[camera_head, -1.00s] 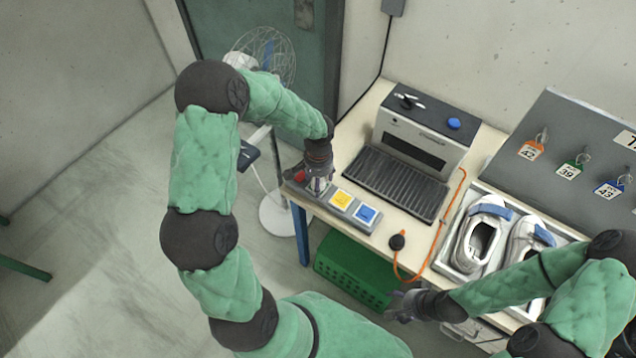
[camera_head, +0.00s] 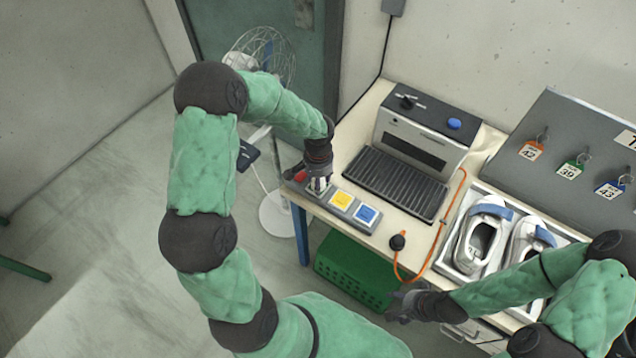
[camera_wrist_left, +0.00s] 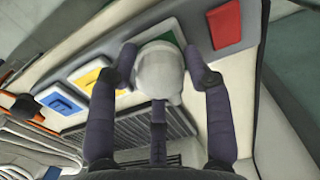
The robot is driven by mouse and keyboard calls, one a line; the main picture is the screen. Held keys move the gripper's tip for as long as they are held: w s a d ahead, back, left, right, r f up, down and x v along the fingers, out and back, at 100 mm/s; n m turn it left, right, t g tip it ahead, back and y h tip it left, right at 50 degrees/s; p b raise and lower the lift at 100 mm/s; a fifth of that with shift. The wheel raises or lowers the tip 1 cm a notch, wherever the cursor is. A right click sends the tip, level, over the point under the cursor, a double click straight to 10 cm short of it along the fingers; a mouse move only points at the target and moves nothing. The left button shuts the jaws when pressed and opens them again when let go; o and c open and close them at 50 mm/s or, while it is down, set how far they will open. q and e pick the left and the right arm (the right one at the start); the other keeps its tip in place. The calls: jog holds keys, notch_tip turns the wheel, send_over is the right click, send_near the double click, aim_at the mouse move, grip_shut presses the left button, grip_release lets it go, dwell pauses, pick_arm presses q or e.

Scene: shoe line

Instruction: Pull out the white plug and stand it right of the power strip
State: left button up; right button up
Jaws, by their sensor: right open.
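The grey power strip (camera_head: 346,222) lies along the table's left front edge, with red, green, yellow and blue squares; the green one shows in the left wrist view (camera_wrist_left: 168,40). The white plug (camera_wrist_left: 160,72) is over the green square, between red and yellow. In the head view, the plug (camera_head: 318,184) is partly hidden under my left gripper. My left gripper (camera_wrist_left: 160,58) has a finger on each side of the plug, very close to it; whether they press on it I cannot tell. My right gripper (camera_head: 392,306) is open and empty, in front of the table.
A grey machine with a ribbed bed (camera_head: 395,185) stands behind the strip. A black round plug (camera_head: 397,242) with an orange cable lies to the strip's right. A tray of white shoes (camera_head: 482,238) is further right. A green crate (camera_head: 350,272) is below the table.

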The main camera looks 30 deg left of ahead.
pick_arm(q)
grip_shut()
jog(key=shift+r, duration=0.1)
jog(key=shift+r+p, duration=2)
jog(key=shift+r, duration=0.9)
